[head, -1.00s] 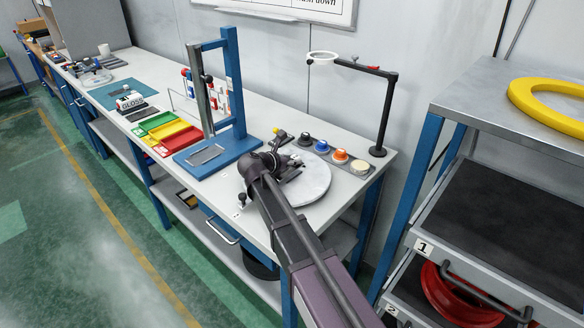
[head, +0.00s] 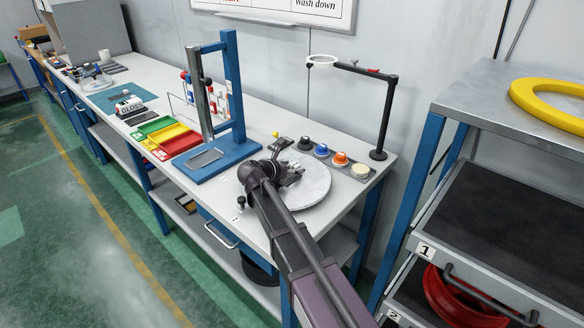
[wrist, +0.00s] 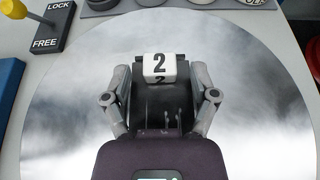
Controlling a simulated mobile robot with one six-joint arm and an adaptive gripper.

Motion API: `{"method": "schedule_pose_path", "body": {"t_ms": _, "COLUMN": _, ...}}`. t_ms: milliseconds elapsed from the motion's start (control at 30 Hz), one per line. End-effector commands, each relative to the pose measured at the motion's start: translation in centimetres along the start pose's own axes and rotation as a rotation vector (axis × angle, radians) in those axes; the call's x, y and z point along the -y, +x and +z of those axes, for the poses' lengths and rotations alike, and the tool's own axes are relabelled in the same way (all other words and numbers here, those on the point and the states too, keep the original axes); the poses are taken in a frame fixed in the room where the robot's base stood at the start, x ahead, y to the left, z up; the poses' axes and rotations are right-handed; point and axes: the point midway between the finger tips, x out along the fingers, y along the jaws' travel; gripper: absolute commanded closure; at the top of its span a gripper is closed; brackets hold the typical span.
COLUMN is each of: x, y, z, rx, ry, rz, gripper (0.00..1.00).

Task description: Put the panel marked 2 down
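The panel marked 2 shows in the wrist view as a dark piece with a white block (wrist: 159,66) bearing the number at its far end. My gripper (wrist: 160,88) has a finger against each side of the dark piece and appears shut on it. Both are above a round pale grey disc (wrist: 255,120); whether the panel touches the disc cannot be told. In the head view my gripper (head: 280,172) is over the left part of this disc (head: 316,184) on the bench, and the panel is too small to make out clearly.
A LOCK/FREE plate (wrist: 54,25) with a yellow-knobbed lever (wrist: 18,10) is beside the disc. Several coloured knobs (head: 340,158) stand behind it. A blue stand (head: 232,90) is to the left, a ring lamp post (head: 388,115) to the right. A rack (head: 432,160) stands further right.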

Motion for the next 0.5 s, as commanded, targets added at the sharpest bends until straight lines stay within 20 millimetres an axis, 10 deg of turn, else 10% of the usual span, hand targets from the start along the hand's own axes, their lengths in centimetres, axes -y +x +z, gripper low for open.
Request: {"method": "schedule_pose_path", "body": {"t_ms": 500, "x": -0.02, "y": -0.95, "z": 0.33, "rx": 0.0, "ry": -0.001, "rz": 0.002, "gripper": 0.24}}
